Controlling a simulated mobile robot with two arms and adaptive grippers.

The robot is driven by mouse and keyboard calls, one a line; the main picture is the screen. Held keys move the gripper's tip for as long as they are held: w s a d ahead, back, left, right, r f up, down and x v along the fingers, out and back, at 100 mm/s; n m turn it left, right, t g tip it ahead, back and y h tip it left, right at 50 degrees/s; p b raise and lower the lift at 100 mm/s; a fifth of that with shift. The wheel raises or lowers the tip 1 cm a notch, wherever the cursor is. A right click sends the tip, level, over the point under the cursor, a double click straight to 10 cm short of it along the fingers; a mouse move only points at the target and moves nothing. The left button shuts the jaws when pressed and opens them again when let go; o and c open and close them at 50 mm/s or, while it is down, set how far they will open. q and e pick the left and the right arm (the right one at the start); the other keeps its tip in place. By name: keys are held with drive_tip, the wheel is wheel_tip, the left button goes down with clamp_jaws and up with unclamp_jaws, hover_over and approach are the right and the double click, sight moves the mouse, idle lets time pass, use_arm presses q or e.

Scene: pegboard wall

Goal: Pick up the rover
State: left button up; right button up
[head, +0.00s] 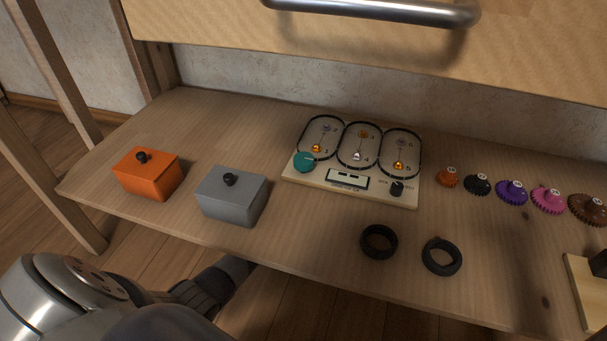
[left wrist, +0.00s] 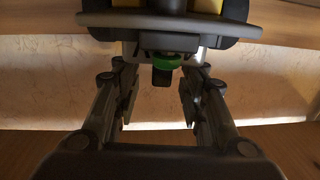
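No whole rover shows in the head view. In the left wrist view, a dark grey body with yellow parts and dark rounded ends, which may be the rover (left wrist: 168,22), spans the top edge and is cut off there. A green ring and a black stub show below its middle. My left gripper (left wrist: 160,90) has its two fingers apart, pointing toward this body, with a clear gap between them. Whether the fingertips touch it I cannot tell. In the head view my left arm enters at the bottom left, and its far end is partly hidden by the shelf edge. My right gripper is not in view.
A wooden shelf (head: 300,240) holds an orange box (head: 148,178), a grey box (head: 232,198), a panel with three looped tracks (head: 350,165), two black rings (head: 379,242) and (head: 441,257), and several coloured gears (head: 512,193). A drawer handle (head: 375,10) juts out above.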

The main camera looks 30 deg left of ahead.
use_arm(q)
drive_tip(key=shift+c, duration=0.5)
clamp_jaws()
drive_tip(key=shift+a+r, duration=0.1)
drive_tip(key=shift+r, duration=0.1)
